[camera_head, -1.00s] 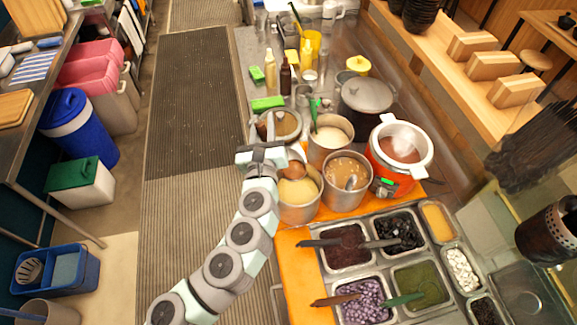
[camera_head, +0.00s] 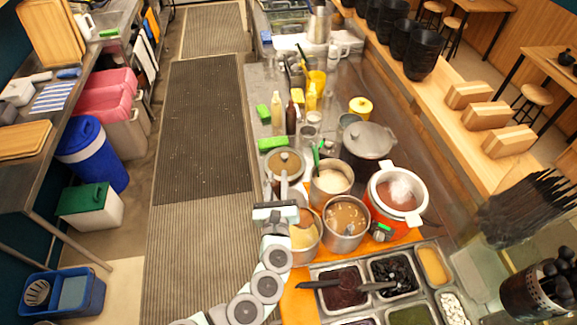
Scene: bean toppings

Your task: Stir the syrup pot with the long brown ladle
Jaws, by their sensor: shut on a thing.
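My gripper (camera_head: 281,190) is at the near side of the back-left metal pot (camera_head: 272,168), which holds a brown content and looks like the syrup pot. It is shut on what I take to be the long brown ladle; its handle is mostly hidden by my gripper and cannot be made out. A small round shape shows at the middle of the brown content, possibly part of the ladle. How deep the ladle reaches is not clear.
Close by stand a pale yellow pot (camera_head: 304,240), a white-filled pot (camera_head: 331,181) with a green ladle, a light brown pot (camera_head: 346,218) and a red cooker (camera_head: 383,213). A lidded grey pot (camera_head: 368,139) stands behind. Topping trays (camera_head: 341,285) fill the front.

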